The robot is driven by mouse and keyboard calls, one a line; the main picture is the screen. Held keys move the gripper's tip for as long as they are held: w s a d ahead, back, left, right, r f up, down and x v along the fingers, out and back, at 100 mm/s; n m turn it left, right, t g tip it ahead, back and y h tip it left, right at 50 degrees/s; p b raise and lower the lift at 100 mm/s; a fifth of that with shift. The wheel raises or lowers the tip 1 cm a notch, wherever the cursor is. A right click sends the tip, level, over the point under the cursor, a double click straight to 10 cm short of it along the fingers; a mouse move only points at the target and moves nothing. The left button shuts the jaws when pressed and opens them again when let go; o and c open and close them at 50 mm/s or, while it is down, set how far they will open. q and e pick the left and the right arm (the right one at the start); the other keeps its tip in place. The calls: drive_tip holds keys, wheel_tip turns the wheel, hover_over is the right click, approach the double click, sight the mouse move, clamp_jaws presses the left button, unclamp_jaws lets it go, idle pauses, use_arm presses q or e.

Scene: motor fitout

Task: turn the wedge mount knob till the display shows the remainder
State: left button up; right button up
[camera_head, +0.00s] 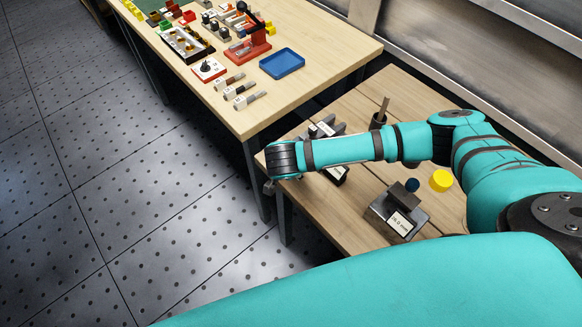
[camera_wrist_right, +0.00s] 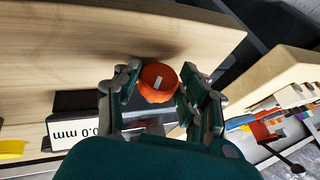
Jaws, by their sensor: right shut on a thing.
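My right gripper (camera_wrist_right: 161,78) is shut on an orange-red knob (camera_wrist_right: 158,83) with a pale mark on its face, one finger on each side. Beside the knob in the right wrist view is a dark block with a white display (camera_wrist_right: 78,131). Its upside-down reading ends in "0.0 mm", and part of it is cut off by my gripper. In the head view my right arm lies across the small wooden table, and its hand (camera_head: 284,160) hides the knob. Part of a dark device with a white label (camera_head: 338,174) shows under the forearm. My left gripper is not in view.
On the small table (camera_head: 345,222) stand a block with a label and dark blue ball (camera_head: 398,215), a yellow cylinder (camera_head: 441,181) and a dark cup holding a stick (camera_head: 379,118). A larger bench (camera_head: 330,50) holds a blue tray (camera_head: 282,62) and several parts.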

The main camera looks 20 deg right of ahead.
drive_tip(key=shift+f+t+b, duration=0.1)
drive_tip(key=shift+t+b, duration=0.2)
drive_tip(key=shift+b, duration=0.05)
idle(0.3)
drive_tip(key=o, duration=1.1)
drive_tip(key=shift+o, duration=0.4)
drive_tip(key=shift+s, duration=0.1)
